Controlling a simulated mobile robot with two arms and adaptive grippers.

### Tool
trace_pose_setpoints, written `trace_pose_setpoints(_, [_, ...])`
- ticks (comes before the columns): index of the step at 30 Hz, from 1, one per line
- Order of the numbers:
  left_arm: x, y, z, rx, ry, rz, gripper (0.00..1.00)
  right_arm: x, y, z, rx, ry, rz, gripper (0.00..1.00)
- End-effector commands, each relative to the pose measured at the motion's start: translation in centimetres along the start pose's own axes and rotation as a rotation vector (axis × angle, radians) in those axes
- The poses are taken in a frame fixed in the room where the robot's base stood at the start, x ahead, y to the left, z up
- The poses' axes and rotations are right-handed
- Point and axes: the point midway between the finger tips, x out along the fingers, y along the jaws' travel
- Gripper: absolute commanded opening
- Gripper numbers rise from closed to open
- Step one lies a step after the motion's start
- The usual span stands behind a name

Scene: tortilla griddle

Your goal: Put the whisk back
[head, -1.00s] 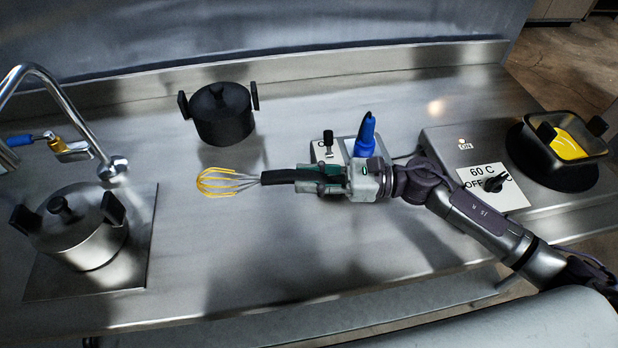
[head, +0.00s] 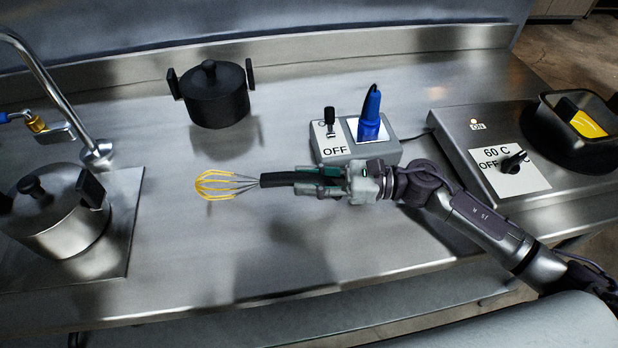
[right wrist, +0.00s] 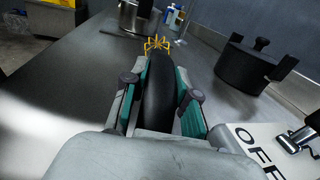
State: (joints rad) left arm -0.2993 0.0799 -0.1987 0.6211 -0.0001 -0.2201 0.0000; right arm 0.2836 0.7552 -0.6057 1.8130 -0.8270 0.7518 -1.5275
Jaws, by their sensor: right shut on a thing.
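The whisk (head: 276,180) has a black handle, grey wires and a yellow looped head. My right gripper (head: 308,181) is shut on its handle and holds it level, with the yellow head pointing left. The whisk appears to be above the steel counter (head: 190,270). In the right wrist view the black handle (right wrist: 160,92) lies between the green finger pads of my right gripper (right wrist: 160,97), and the yellow head points away. My left gripper does not show.
A black lidded pot (head: 217,98) stands at the back. A steel pot (head: 58,222) stands at left near the tap (head: 38,75). A switch box (head: 335,150) with a blue plug (head: 370,112) is just behind my gripper. A hot plate (head: 470,150) bears a black pan (head: 560,148) at right.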

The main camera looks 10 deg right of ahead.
Motion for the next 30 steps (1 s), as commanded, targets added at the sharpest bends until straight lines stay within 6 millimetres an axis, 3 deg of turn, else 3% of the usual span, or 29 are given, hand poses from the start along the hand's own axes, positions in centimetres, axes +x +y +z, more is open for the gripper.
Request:
trace_pose_setpoints(4, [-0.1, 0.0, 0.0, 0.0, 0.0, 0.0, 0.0, 0.0, 0.0, 0.1, 0.0, -0.001, 0.0, 0.0])
trace_pose_setpoints(5, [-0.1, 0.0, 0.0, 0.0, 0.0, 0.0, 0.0, 0.0, 0.0, 0.1, 0.0, -0.001, 0.0, 0.3])
trace_pose_setpoints(10, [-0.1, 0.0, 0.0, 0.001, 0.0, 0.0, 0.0, 0.0, 0.0, 0.1, 0.0, -0.001, 0.0, 0.58])
trace_pose_setpoints(21, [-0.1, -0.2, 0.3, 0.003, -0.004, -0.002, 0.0, 0.0, 0.0, 0.5, -0.002, 0.0, 0.0, 0.58])
trace_pose_setpoints(30, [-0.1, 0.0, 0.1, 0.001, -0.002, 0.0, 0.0, 0.0, 0.0, 5.8, -0.007, 0.001, 0.001, 0.58])
